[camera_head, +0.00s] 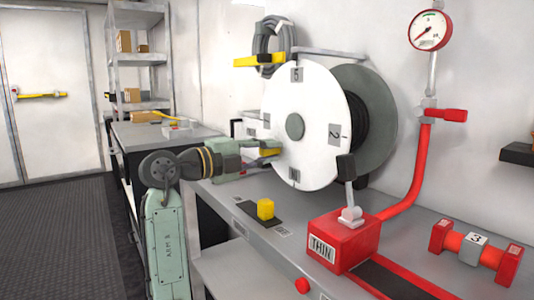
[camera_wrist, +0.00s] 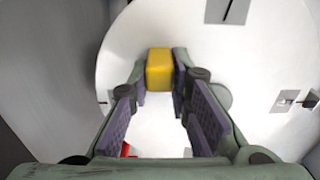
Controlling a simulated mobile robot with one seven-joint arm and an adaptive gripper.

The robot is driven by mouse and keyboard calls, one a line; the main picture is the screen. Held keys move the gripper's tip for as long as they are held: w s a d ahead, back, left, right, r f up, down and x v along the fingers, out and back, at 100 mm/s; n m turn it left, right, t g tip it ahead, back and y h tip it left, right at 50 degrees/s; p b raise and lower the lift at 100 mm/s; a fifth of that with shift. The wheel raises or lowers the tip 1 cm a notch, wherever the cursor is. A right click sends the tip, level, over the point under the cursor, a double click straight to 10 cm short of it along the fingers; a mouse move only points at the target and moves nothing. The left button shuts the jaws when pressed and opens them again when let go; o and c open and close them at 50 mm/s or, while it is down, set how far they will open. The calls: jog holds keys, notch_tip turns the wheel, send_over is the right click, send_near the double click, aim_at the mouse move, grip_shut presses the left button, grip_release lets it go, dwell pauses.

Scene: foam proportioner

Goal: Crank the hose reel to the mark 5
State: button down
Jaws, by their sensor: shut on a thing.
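The hose reel is a white disc (camera_head: 305,120) facing my arm, with a grey hub (camera_head: 295,126) and dark hose wound behind it. The mark 5 (camera_head: 296,74) is at the top, near a yellow bar (camera_head: 258,61) on the wall side. A mark 2 (camera_head: 338,133) is at the right, and another mark (camera_head: 294,177), unreadable, is at the bottom. My gripper (camera_head: 262,153) is at the disc's lower left, shut on the yellow crank handle (camera_head: 269,153). In the wrist view, the yellow handle (camera_wrist: 160,70) sits between the fingertips, against the white disc (camera_wrist: 245,75).
On the bench, a yellow block (camera_head: 265,209) stands on a dark pad below the reel. A red box (camera_head: 342,242) marked THIN, with a black-knobbed lever (camera_head: 347,170), stands front right. A red pipe (camera_head: 415,175) rises to a gauge (camera_head: 428,30). Open floor lies left.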

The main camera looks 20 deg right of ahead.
jog(key=c, duration=1.5)
grip_release()
jog(key=v, duration=1.2)
jog(key=shift+r, duration=0.1)
